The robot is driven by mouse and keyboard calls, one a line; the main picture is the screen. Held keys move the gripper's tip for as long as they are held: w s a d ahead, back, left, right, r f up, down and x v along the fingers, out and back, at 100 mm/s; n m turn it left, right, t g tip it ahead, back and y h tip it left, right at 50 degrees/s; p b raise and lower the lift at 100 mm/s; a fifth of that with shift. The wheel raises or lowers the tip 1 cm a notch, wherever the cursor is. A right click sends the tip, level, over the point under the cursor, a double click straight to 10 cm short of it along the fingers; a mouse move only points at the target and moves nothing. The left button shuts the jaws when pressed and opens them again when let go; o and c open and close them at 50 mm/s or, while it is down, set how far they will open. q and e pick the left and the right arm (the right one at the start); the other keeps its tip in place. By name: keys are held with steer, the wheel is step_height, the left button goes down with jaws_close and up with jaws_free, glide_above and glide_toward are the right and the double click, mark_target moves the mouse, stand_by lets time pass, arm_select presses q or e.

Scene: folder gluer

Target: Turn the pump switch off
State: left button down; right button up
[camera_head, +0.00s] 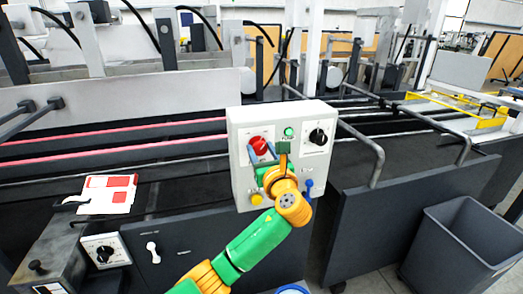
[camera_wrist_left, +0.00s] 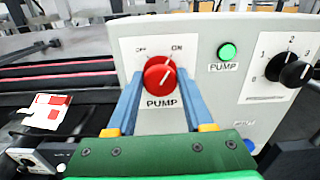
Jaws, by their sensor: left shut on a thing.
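The pump switch is a red round knob (camera_head: 258,142) on the front of a white control box (camera_head: 238,120). In the left wrist view the red knob (camera_wrist_left: 158,75) sits between the OFF and ON labels, above the word PUMP. Its white mark points up and right, toward ON. The green pump lamp (camera_head: 289,132) beside it looks lit; it also shows in the left wrist view (camera_wrist_left: 227,52). My left gripper (camera_head: 264,152) is shut on the red knob, with one blue finger on each side of it in the left wrist view (camera_wrist_left: 160,85). My right gripper is not in view.
A black numbered dial (camera_head: 318,137) is right of the lamp. A yellow button (camera_head: 256,198) and a blue knob (camera_head: 309,184) are lower on the box. A red-and-white carton (camera_head: 108,194) lies at left. A grey bin (camera_head: 455,245) stands at lower right.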

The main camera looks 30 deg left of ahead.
arm_select(q)
steer(key=n, duration=0.2)
steer(key=shift+n, duration=0.3)
steer(key=n, duration=0.3)
steer(key=shift+f+n, duration=0.1)
steer(key=shift+n, duration=0.2)
steer(key=n, duration=0.3)
steer(key=shift+s+a+n, duration=0.1)
steer(key=shift+n, duration=0.2)
steer(key=shift+f+n+b, duration=0.1)
steer(key=shift+n+b, duration=0.65)
steer(key=shift+n, duration=1.25)
steer(key=shift+c, duration=1.5)
jaws_free()
